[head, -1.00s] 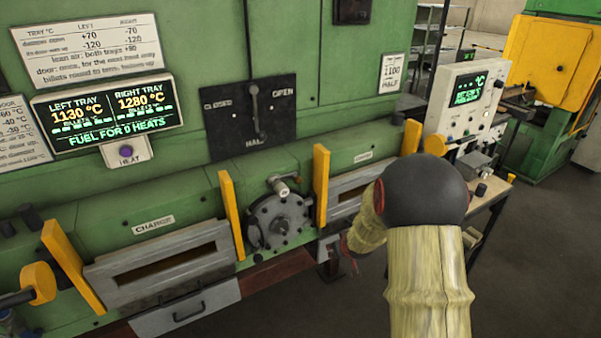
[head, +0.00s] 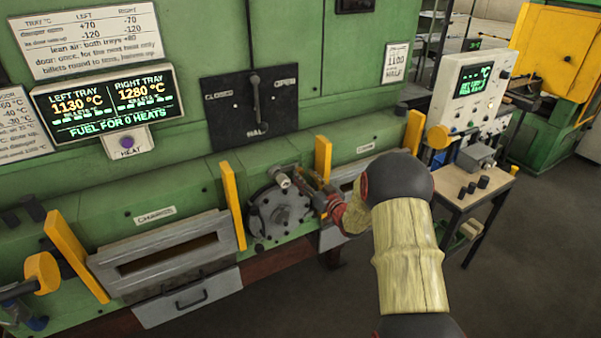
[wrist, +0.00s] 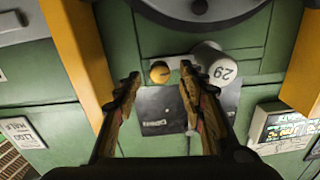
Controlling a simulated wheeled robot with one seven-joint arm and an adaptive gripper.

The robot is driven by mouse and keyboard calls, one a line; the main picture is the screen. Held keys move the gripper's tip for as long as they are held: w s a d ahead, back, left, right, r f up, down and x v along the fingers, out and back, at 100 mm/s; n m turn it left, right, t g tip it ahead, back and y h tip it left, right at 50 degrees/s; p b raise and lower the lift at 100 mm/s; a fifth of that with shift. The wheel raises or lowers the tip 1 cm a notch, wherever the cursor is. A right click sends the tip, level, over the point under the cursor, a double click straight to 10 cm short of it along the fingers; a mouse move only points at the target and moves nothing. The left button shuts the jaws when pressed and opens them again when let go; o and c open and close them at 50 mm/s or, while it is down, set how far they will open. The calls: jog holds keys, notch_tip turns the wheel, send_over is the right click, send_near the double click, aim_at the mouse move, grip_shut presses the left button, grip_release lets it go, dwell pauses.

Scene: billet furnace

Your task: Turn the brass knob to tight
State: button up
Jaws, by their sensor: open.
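The brass knob (wrist: 159,72) shows in the wrist view as a small round yellow disc on the green furnace front. It lies between the lines of my two fingers, just past the fingertips. My gripper (wrist: 158,80) is open, and I see no contact with the knob. A pale cylinder marked 29 (wrist: 221,68) is beside the right finger in that view; whether they touch I cannot tell. In the head view my gripper (head: 306,188) is at the round grey dial plate (head: 280,212), and I cannot make out the knob there.
Yellow upright bars (head: 233,205) flank the dial plate, with another (head: 322,158) close to my gripper. The damper lever plate (head: 250,105) is above. A charge tray door (head: 165,250) is at left. A small table (head: 480,185) with black pieces stands at right.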

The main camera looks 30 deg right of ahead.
aim_at(301, 173)
jog(key=shift+w+a, duration=0.15)
jog(key=shift+w, duration=1.8)
jog(key=shift+c, duration=0.3)
grip_shut()
